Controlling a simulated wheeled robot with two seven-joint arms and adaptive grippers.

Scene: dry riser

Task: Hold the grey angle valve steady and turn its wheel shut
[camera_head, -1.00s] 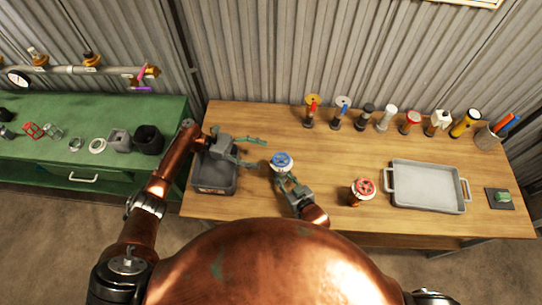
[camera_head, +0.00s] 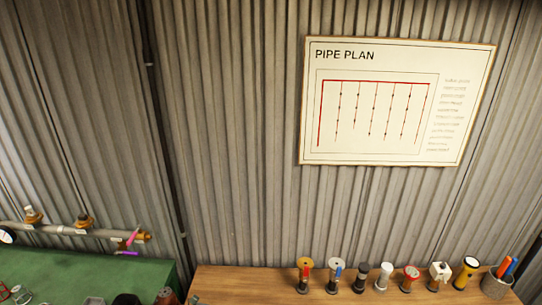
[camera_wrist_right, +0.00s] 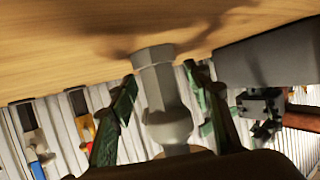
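The grey angle valve (camera_wrist_right: 163,100) shows in the right wrist view, which looks upside down, with the wooden table along the top. My right gripper (camera_wrist_right: 162,75) has one green finger on each side of the valve body. Narrow gaps show beside the valve, and I see no clear grip on it. The valve's wheel is not visible now. My left gripper (camera_wrist_right: 212,108) is at the right of that view, partly behind a right finger; its green fingers look apart and empty. The head view shows neither gripper nor the valve.
The workbench (camera_head: 240,285) back edge holds a row of fittings, a yellow torch (camera_head: 466,272) and a pen cup (camera_head: 495,287). A green bench (camera_head: 80,268) stands at left below a wall pipe (camera_head: 80,232). A pipe plan (camera_head: 395,105) hangs on the corrugated wall.

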